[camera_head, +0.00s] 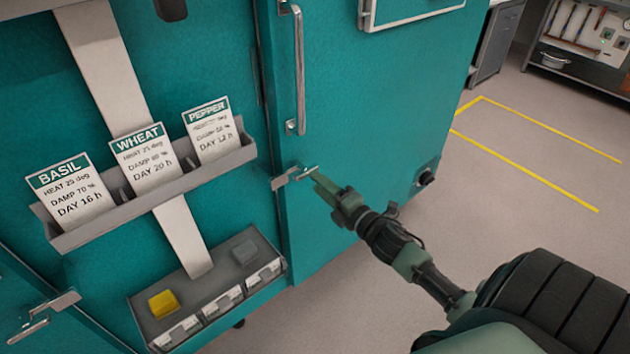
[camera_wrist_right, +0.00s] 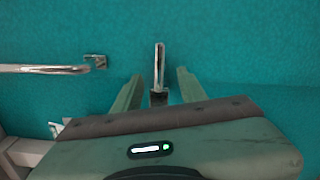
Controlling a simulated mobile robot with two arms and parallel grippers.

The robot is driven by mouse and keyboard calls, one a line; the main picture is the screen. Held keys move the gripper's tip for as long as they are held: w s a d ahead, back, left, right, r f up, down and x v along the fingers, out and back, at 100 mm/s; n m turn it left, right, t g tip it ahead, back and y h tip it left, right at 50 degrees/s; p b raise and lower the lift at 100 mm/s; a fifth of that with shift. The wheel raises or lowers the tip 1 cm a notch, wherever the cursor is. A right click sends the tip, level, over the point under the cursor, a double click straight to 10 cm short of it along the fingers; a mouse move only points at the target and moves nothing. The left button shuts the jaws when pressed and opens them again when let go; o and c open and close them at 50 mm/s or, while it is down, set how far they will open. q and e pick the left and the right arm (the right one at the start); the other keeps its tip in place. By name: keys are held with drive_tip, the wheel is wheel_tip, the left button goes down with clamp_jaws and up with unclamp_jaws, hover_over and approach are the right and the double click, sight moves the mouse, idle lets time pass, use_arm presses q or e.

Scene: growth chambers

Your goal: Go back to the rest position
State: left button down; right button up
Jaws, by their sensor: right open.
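My right gripper (camera_head: 330,190) is in front of the teal chamber door (camera_head: 360,110), at a small metal latch (camera_head: 296,174) near the door's lower left edge. In the right wrist view, the two fingers of my right gripper (camera_wrist_right: 158,88) are apart. The metal latch (camera_wrist_right: 160,60) shows between and beyond them, and I cannot tell whether they touch it. My left gripper is not in view.
A vertical bar handle (camera_head: 299,70) is on the door above the latch. To the left, a grey rack holds basil, wheat and pepper cards (camera_head: 143,160). Below is a tray (camera_head: 200,290) with a yellow block (camera_head: 163,303). Open floor (camera_head: 530,190) with yellow lines lies right.

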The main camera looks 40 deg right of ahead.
drive_tip(key=shift+f, duration=0.1)
idle(0.4)
drive_tip(key=s+a+f+m+g+h, duration=0.1)
drive_tip(key=s+f+m+g, duration=0.3)
drive_tip(key=f, duration=0.6)
drive_tip(key=s+f+m+g, duration=0.1)
drive_tip(key=s+f+m, duration=0.3)
drive_tip(key=f, duration=0.7)
drive_tip(key=s+a+f+m+g+h, duration=0.1)
drive_tip(key=s+f+m+g, duration=0.2)
drive_tip(key=s+f, duration=0.5)
drive_tip(key=s+a+f+m+g, duration=0.2)
drive_tip(key=s+a+f+g, duration=0.1)
drive_tip(key=s+f, duration=0.4)
drive_tip(key=s+a+f+m+g, duration=0.3)
drive_tip(key=s+a+f, duration=0.2)
drive_tip(key=s, duration=0.8)
drive_tip(key=s+a+f+m+g, duration=0.3)
drive_tip(key=s+a+f, duration=0.1)
drive_tip(key=s+f, duration=0.5)
drive_tip(key=shift+s+a+f+y+p, duration=0.2)
drive_tip(key=shift+s+f+y+p, duration=0.15)
drive_tip(key=shift+s, duration=0.45)
